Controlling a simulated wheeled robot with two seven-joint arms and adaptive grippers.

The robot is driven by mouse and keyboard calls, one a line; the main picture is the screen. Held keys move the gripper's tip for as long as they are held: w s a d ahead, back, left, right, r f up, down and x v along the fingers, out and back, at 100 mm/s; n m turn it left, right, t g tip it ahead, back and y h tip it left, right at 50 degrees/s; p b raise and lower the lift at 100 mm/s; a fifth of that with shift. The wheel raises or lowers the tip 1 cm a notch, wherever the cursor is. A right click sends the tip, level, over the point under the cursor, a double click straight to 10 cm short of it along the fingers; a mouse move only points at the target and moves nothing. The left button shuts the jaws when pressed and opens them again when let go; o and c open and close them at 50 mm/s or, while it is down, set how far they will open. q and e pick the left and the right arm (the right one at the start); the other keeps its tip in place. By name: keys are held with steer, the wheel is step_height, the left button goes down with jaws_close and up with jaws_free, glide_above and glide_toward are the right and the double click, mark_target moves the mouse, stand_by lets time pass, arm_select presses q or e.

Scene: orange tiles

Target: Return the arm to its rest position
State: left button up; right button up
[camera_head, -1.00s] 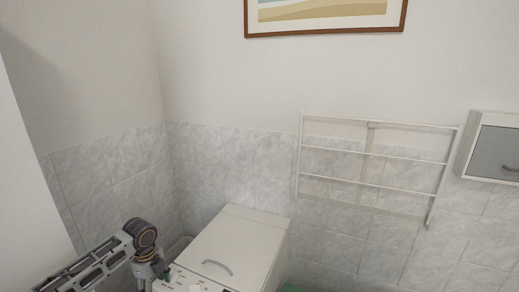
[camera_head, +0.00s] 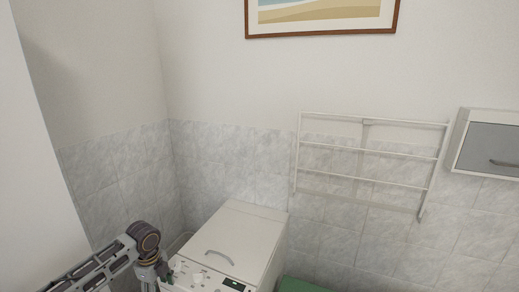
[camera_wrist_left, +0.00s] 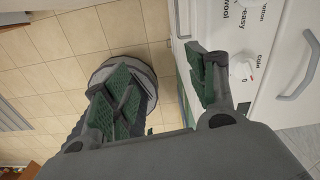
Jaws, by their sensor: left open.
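My left arm (camera_head: 100,268) comes in at the lower left of the head view, with its joint beside the white washing machine (camera_head: 232,245). The left gripper's fingers are below the frame edge there. In the left wrist view my left gripper (camera_wrist_left: 160,92) is open, with its two green-padded fingers apart and nothing between them. Its right finger is close to the washing machine's front panel with knobs (camera_wrist_left: 242,72); I cannot tell whether they touch. My right arm and gripper are not in view.
A white wall rack (camera_head: 370,154) and a grey-fronted cabinet (camera_head: 488,150) hang on the tiled wall. A green object (camera_head: 303,286) stands right of the machine. A white wall (camera_head: 35,180) is close on the left. Beige floor tiles (camera_wrist_left: 75,45) show below the gripper.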

arm_select(q)
steer(key=s+d+f+n+t+h, duration=0.1)
steer(key=s+d+f+n, duration=0.1)
steer(key=s+d+n, duration=0.35)
steer(key=s+d+f+n+t+h, duration=0.1)
steer(key=s+d+f+n, duration=0.15)
steer(key=s+d, duration=0.65)
steer(key=s+a+r+n+t+y, duration=0.15)
steer(key=s+a+n, duration=0.25)
steer(key=s+n, duration=0.55)
step_height(320, 180, down, 35)
steer(key=s+n+g+b, duration=0.1)
steer(key=s+g+b, duration=0.1)
steer(key=s+a+f+b, duration=0.1)
steer(key=s+a+f, duration=0.1)
steer(key=s+f, duration=0.8)
steer(key=s+a+f+b, duration=0.1)
steer(key=s+a+f, duration=0.1)
steer(key=s+f, duration=0.9)
steer(key=shift+s+f+g+y, duration=0.2)
steer(key=shift+s+g+y, duration=0.05)
steer(key=shift+g+y, duration=0.1)
